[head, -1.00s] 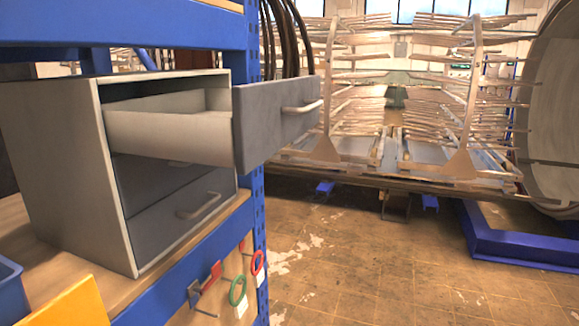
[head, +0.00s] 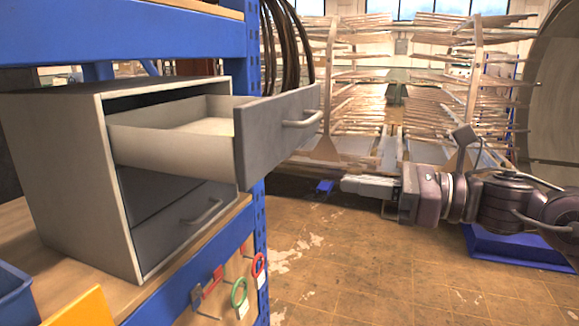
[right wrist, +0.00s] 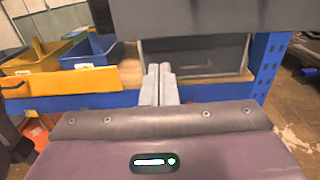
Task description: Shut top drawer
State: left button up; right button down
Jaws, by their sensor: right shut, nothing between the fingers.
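The top drawer (head: 276,130) of a small grey cabinet (head: 70,165) is pulled well out, with its light tray showing behind a grey front and a bar handle (head: 302,121). The cabinet stands on a wooden shelf. My right gripper (head: 345,184) comes in from the right in the head view. It is shut and empty, pointing left, to the right of the drawer front and a little lower, apart from it in the picture. In the right wrist view the shut fingers (right wrist: 160,72) point toward the cabinet, below a dark grey panel. My left gripper does not show.
A lower drawer (head: 185,225) is shut. A blue rack post (head: 256,245) stands beside the cabinet. Blue and yellow bins (right wrist: 85,50) sit on the shelf. Tools with red and green rings (head: 239,292) hang at the shelf edge. The floor to the right is open.

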aim_at(270, 171)
jog(key=p+x, duration=0.2)
jog(key=x, duration=0.3)
jog(key=p+x, duration=0.3)
jog(key=x, duration=0.2)
jog(key=shift+r, duration=0.2)
jog(key=shift+w+a+f+p, duration=0.1)
jog(key=shift+w+a+p, duration=0.1)
jog(key=shift+a, duration=0.15)
jog(key=shift+w+a+f+p, duration=0.1)
jog(key=shift+a+p, duration=0.05)
jog(key=shift+a, duration=0.2)
